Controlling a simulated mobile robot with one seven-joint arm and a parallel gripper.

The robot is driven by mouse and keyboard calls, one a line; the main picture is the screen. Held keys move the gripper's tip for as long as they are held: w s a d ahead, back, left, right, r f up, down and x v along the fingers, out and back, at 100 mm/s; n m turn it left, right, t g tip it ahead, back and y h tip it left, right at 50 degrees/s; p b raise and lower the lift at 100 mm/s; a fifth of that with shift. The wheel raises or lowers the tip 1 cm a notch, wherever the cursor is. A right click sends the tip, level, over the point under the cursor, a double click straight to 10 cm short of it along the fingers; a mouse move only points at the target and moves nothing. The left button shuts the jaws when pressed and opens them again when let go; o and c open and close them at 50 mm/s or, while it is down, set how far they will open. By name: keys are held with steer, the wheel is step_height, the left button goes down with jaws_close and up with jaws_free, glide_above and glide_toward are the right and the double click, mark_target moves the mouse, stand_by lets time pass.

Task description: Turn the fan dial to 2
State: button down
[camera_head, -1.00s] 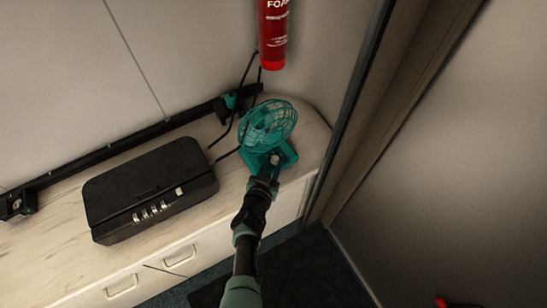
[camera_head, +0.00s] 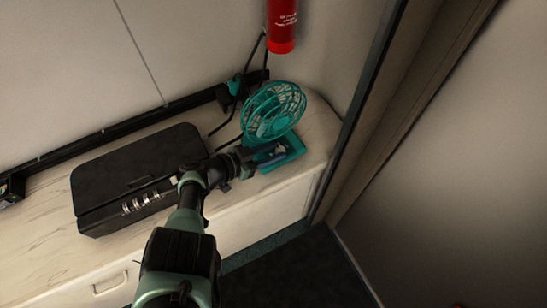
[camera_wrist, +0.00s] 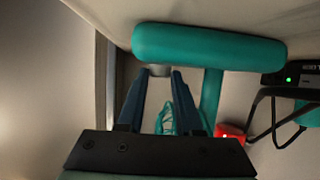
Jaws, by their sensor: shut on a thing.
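The teal fan (camera_head: 273,108) stands on the right end of the pale counter, its round cage above a flat base (camera_head: 292,153). In the wrist view the base is a wide teal bar (camera_wrist: 210,46), with part of the cage (camera_wrist: 184,112) behind my fingers. A small grey dial (camera_wrist: 160,70) shows at the bar's edge, between my fingertips. My gripper (camera_wrist: 161,75) is shut on the dial; in the head view my gripper (camera_head: 270,157) is at the base, coming from the left. The dial's markings and setting cannot be read.
A black case (camera_head: 140,168) with a combination lock lies left of the fan, close to my arm. A red extinguisher (camera_head: 282,25) hangs on the wall above. Black cables (camera_wrist: 262,115) run behind the fan. A door frame (camera_head: 365,115) stands to the right.

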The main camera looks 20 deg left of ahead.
steer(key=shift+w+a+r+m+g+h+b, duration=0.1)
steer(key=shift+a+r+m+g+h+b, duration=0.1)
steer(key=shift+m+g+h+b, duration=0.25)
steer(key=c, duration=0.6)
jaws_free()
steer(key=shift+f, duration=0.1)
steer(key=shift+o, duration=0.2)
steer(key=shift+d, duration=0.1)
